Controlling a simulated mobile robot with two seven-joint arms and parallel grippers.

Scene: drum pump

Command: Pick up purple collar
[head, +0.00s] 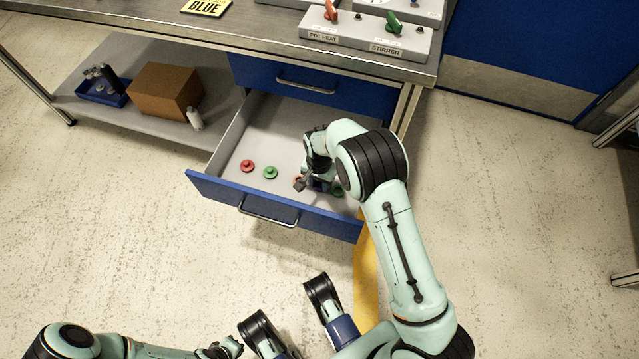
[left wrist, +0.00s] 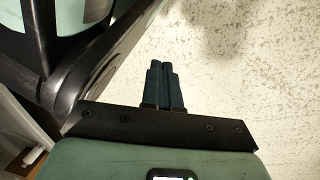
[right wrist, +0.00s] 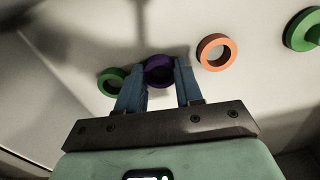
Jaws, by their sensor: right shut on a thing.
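The purple collar (right wrist: 158,68) is a short ring in the right wrist view, in the open drawer (head: 228,189). My right gripper (right wrist: 160,76) has its two fingers on either side of the collar and is shut on it. In the head view my right gripper (head: 309,185) reaches down into the drawer, and I cannot make out the collar there. My left gripper (left wrist: 166,85) is shut and empty, over the floor.
A green ring (right wrist: 110,83) lies close left of the collar and an orange ring (right wrist: 216,52) lies to its right. A green knob (head: 270,172) and a red knob (head: 247,166) lie farther left in the drawer. The drawer's walls and front surround my right gripper.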

